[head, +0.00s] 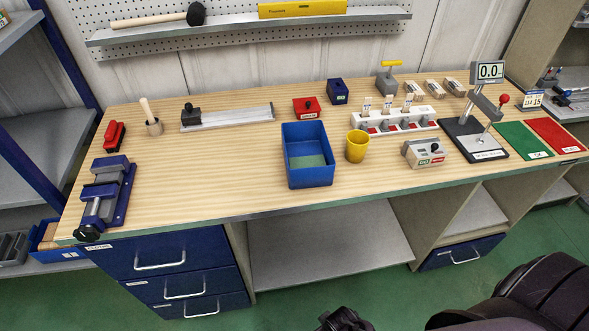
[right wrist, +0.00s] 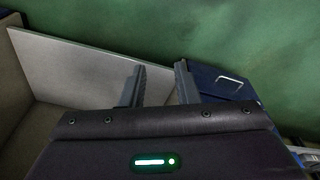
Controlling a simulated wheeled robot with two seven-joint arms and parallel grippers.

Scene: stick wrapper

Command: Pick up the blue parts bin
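The blue parts bin (head: 311,177) stands upright on the wooden workbench, near the middle of its front half. It is an open-topped box with a paler greenish patch at its bottom. No gripper touches it. My right gripper (right wrist: 160,82) is open in the right wrist view, with its two dark fingers apart and nothing between them. It points at the area under the bench, away from the bin. In the head view my dark arm parts show at the bottom right, below the bench front. I cannot make out my left gripper.
A yellow cup (head: 357,147) stands close to the right of the bin. A red block (head: 306,108) and a small blue box (head: 337,92) are behind it. A grey control box (head: 423,153) is farther right. The bench (head: 215,175) is clear to the bin's left.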

